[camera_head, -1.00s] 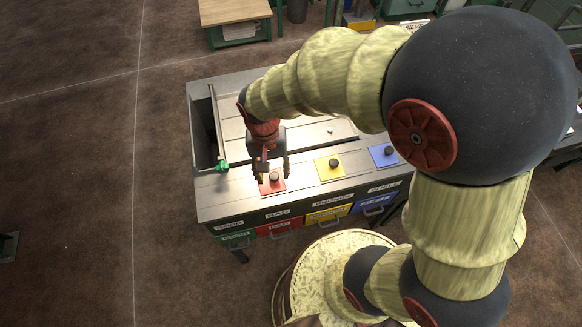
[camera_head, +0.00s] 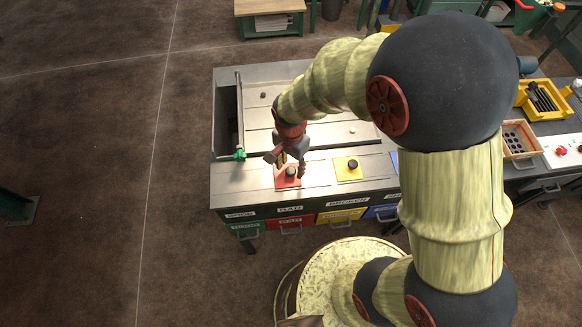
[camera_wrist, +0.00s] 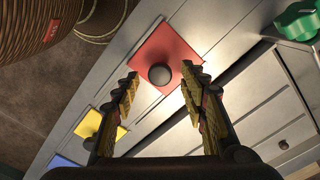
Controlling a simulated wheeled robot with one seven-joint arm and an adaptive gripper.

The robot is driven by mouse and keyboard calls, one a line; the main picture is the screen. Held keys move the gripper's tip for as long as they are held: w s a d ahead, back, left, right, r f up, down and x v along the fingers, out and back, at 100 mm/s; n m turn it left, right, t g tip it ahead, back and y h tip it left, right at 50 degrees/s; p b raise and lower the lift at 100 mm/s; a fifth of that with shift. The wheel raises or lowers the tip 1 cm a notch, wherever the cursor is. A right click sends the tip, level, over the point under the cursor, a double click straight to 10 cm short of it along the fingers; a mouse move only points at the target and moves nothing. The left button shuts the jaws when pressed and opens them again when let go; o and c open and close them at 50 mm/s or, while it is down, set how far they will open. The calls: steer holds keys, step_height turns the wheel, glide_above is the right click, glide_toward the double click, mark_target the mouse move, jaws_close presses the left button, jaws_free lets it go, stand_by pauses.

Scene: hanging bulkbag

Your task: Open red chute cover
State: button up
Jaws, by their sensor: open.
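The red chute cover (camera_head: 287,178) is a flat red square plate with a dark round knob, lying on the metal bench top near its front edge. It also shows in the wrist view (camera_wrist: 177,45), with its dark knob (camera_wrist: 160,74) just beyond and between the fingertips. My gripper (camera_head: 288,168) is open and empty over the red cover, partly hiding its far side in the head view. In the wrist view its two fingers (camera_wrist: 162,76) stand apart on either side of the knob. Whether they touch it cannot be told.
The yellow cover (camera_head: 347,174) lies right of the red one, with a blue one partly hidden by my arm. A green knob (camera_head: 238,155) stands at the left by an open chute slot. Labelled coloured drawers (camera_head: 291,225) line the bench front. A yellow toolbox (camera_head: 549,97) is at the right.

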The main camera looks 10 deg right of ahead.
steer(key=shift+f, duration=0.45)
steer(key=shift+c, duration=0.2)
jaws_close()
stand_by(0.5)
